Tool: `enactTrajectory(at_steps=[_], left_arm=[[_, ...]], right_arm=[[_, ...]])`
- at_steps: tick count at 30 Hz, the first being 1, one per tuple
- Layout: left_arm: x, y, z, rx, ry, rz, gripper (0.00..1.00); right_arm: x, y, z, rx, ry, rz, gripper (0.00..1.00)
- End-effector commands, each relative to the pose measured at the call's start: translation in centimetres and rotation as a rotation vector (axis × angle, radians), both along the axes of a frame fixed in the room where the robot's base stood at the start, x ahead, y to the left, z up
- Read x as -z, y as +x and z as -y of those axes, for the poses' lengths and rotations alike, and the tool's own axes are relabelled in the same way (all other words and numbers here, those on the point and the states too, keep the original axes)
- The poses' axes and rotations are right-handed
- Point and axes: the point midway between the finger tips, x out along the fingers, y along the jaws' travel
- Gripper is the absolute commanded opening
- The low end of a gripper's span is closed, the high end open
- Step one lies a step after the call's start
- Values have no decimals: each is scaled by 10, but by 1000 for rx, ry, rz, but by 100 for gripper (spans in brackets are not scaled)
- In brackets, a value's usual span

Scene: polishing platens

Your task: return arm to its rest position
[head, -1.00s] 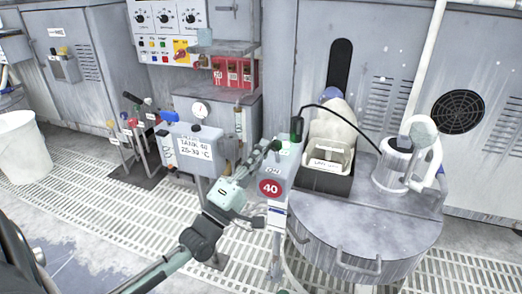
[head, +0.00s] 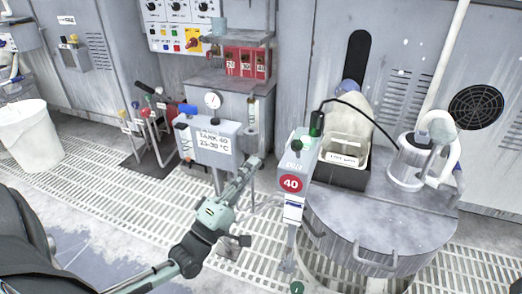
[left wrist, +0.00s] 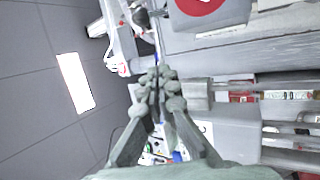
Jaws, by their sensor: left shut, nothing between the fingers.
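My left gripper (head: 255,165) is shut and empty, with its fingers pointing up and away. A gap shows between the fingertips and the post in the head view. In the left wrist view the gripper's fingertips (left wrist: 158,85) are together with nothing between them.
A round grey tank (head: 385,225) with handles stands at right, carrying a pale bin (head: 343,150) and a capped canister (head: 408,165). Several levers (head: 150,125) rise from the floor behind. A white bucket (head: 30,135) stands far left. Grated floor (head: 100,185) is open at left.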

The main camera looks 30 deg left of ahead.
Motion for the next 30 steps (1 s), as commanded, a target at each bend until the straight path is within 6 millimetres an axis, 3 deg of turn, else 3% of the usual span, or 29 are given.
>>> enactTrajectory(at_steps=[23, 26, 30], left_arm=[[2, -8, 5, -2, 12, 10, 0], [-15, -11, 30, -17, 80, 57, 0], [-72, -26, 94, -106, 292, 212, 0]], right_arm=[[0, 0, 0, -1, -2, -3, 0], [0, 0, 0, -1, -2, -3, 0], [0, 0, 0, 0, -1, -2, 0]])
